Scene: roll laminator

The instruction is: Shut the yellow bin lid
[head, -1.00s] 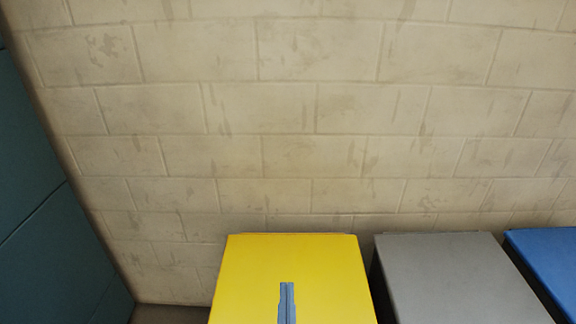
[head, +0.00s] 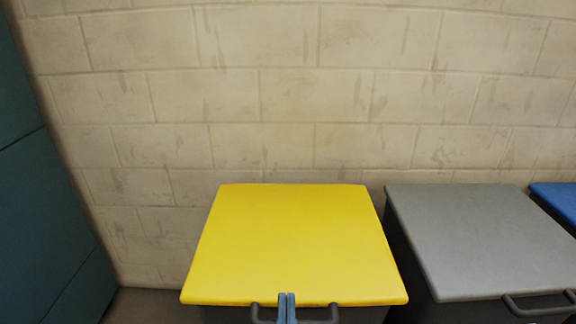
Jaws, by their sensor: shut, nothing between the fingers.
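The yellow bin lid (head: 293,240) lies flat over its dark bin (head: 220,315) at the lower middle of the head view and looks shut. A dark handle (head: 255,314) sticks out under its front edge. My gripper (head: 287,298) is shut and empty. Its blue-grey fingertips overlap the middle of the lid's front edge, between the two sides of the handle. I cannot tell whether they touch the lid or the handle. The rest of my gripper is below the picture.
A grey-lidded bin (head: 480,235) with a dark handle stands close on the right, a narrow gap away. A blue lid (head: 560,200) shows beyond it. A block wall (head: 300,100) is behind the bins. A dark teal panel (head: 45,200) stands at the left.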

